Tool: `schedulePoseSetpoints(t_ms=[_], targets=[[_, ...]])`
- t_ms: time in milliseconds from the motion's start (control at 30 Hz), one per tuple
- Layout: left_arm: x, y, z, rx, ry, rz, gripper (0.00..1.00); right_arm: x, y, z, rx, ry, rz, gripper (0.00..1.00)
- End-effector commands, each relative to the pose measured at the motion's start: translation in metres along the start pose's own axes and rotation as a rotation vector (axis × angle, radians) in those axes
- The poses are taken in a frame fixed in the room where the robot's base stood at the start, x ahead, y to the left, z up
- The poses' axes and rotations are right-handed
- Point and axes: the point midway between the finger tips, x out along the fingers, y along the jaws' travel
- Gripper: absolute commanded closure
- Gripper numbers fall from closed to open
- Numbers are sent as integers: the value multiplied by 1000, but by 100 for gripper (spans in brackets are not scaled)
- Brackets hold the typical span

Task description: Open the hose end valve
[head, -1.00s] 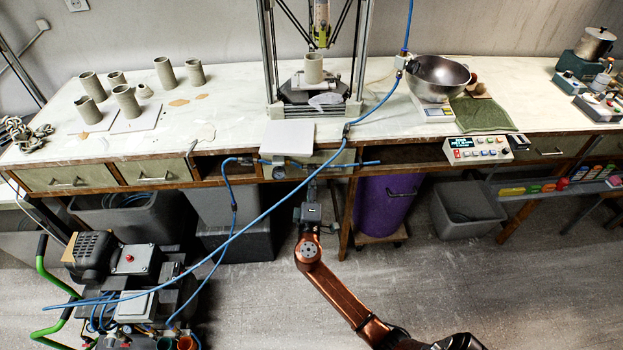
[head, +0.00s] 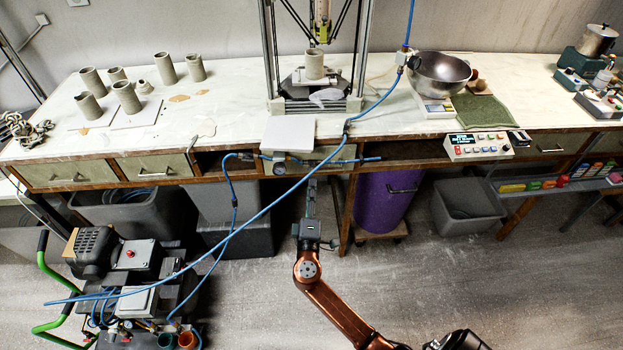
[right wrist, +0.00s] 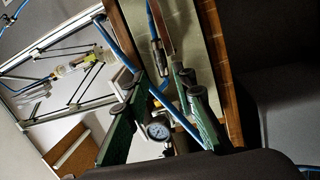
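A blue air hose (head: 232,178) runs along the table's front edge, with metal fittings and a round gauge (head: 279,168) beneath a white plate. The gauge also shows low in the right wrist view (right wrist: 158,130). There a cylindrical fitting (right wrist: 159,60) sits on a blue line beyond the fingertips. I cannot tell which fitting is the hose end valve. My right gripper (head: 311,184) is below the table edge, near the gauge. In the right wrist view its green-sided fingers (right wrist: 155,85) stand apart, with blue hose seen between them; contact is unclear. My left gripper is out of view.
A compressor (head: 130,262) with green handles stands at lower left. A long blue hose (head: 262,212) crosses from it up to the table. A purple bin (head: 383,205) stands under the table, right of my gripper. A delta clay printer (head: 318,60) stands on the table.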

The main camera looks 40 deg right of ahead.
Motion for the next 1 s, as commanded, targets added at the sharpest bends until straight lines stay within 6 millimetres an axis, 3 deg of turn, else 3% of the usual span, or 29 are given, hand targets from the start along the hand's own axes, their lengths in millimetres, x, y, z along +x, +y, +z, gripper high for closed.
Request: schedulePoseSetpoints(t_ms=[100,333,1000], targets=[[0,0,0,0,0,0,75,-24,-1,-1,2,1,-2,76],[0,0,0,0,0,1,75,-50,-1,-1,0,1,-1,76],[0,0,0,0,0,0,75,-54,-5,0,0,2,-9,76]])
